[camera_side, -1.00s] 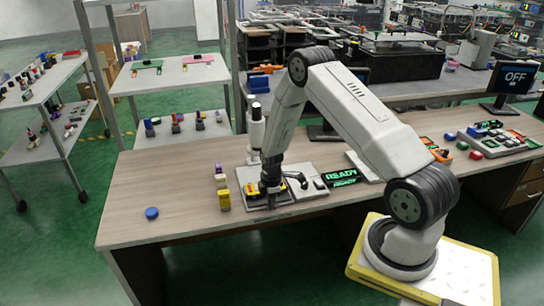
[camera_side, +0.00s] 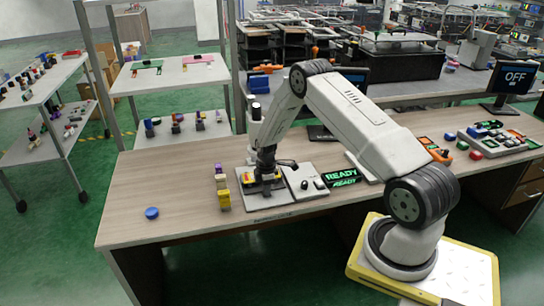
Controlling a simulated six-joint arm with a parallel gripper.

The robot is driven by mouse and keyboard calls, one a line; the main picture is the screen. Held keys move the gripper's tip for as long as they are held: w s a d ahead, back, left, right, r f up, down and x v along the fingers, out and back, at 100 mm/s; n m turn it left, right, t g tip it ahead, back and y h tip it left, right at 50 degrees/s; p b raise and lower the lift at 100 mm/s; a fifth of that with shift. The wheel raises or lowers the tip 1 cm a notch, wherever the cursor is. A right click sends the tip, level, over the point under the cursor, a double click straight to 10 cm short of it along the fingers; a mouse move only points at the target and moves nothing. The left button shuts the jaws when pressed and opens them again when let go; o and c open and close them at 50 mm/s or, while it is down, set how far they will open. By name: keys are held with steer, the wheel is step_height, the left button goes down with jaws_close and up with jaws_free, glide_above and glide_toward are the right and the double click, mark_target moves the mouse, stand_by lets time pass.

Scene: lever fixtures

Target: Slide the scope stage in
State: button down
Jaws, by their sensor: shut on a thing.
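Stacked yellow and purple blocks (camera_side: 222,191) stand left of the plate, and a blue round piece (camera_side: 152,213) lies farther left. The left table surface is mostly clear.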

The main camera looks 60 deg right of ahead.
steer(key=shift+w+d, duration=1.7)
steer(key=c, duration=0.5)
jaws_free()
steer(key=shift+w+d, duration=0.1)
steer(key=shift+r, duration=0.1)
steer(key=shift+r, duration=3.8)
steer(key=shift+r, duration=0.1)
